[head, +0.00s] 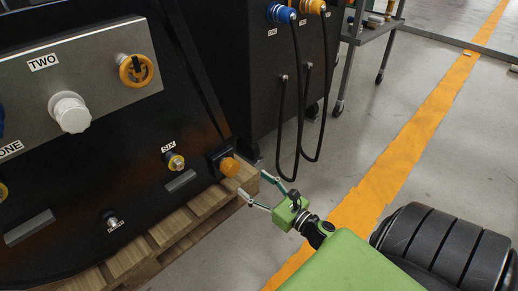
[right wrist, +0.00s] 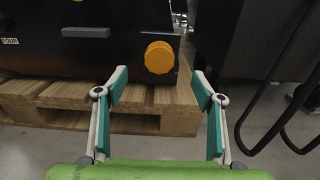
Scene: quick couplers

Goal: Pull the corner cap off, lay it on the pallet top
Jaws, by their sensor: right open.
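The orange corner cap (head: 230,167) sits on a black square mount at the lower right corner of the black panel, just above the pallet. In the right wrist view the cap (right wrist: 160,57) shows face-on, beyond and between my fingers. My right gripper (head: 255,186) is open and empty, to the right of the cap and apart from it. Its spread fingers also show in the right wrist view (right wrist: 161,85). The wooden pallet (head: 190,213) carries the black unit, and its bare edge boards (right wrist: 50,92) show in front of the panel. My left gripper is not in view.
Fittings labelled TWO and SIX (head: 176,162) and a white cap (head: 70,112) are on the panel. Black hoses (head: 298,110) hang from a dark cabinet at the right. A wheeled cart (head: 367,35) stands behind.

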